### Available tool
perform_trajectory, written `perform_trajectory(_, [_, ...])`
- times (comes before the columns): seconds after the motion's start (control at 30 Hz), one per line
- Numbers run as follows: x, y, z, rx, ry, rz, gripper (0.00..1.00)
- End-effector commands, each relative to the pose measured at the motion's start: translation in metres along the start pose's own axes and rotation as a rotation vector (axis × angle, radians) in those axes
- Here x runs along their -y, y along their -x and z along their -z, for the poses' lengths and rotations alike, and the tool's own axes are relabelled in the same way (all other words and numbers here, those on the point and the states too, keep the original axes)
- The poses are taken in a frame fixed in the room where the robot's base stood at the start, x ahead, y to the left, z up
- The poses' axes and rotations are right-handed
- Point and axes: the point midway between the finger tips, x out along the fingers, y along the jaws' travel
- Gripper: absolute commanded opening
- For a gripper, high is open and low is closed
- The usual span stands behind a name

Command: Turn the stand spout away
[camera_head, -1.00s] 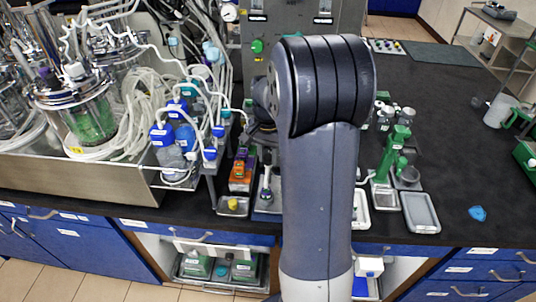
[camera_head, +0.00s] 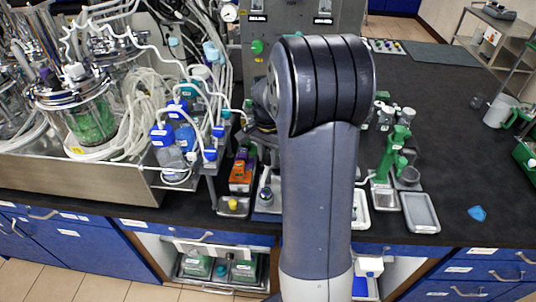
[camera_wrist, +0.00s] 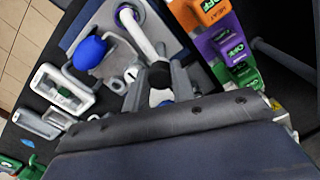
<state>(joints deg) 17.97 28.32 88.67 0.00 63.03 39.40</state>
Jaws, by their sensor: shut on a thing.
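The stand spout (camera_wrist: 145,35) is a white bent tube in the wrist view, running from a round collar at the top down to a black end. My gripper (camera_wrist: 158,88) has its grey fingers on either side of that black end and is shut on the spout. The stand (camera_wrist: 75,28) is a grey-blue tray under it, with a blue round knob or ball on the left. In the head view the stand's tray (camera_head: 264,208) shows beside my arm, with a grey rounded piece on it. My gripper is hidden behind my arm there.
Orange, purple and green labelled blocks (camera_wrist: 222,38) stand close to the right of the spout. Bottles with blue caps (camera_head: 184,135) and tubing are at left. A green stand (camera_head: 393,155) and grey tray (camera_head: 420,212) are at right. The black bench beyond is mostly clear.

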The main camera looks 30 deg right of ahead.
Motion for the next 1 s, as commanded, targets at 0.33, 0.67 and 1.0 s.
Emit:
perform_trajectory(0.33, [0.001,0.0006,0.0003,-0.001,-0.312,0.001,0.0])
perform_trajectory(0.67, [0.0017,0.0006,0.0007,-0.001,-0.612,0.001,0.0])
perform_trajectory(1.0, [0.002,0.0005,0.0011,-0.001,-0.828,0.001,0.0])
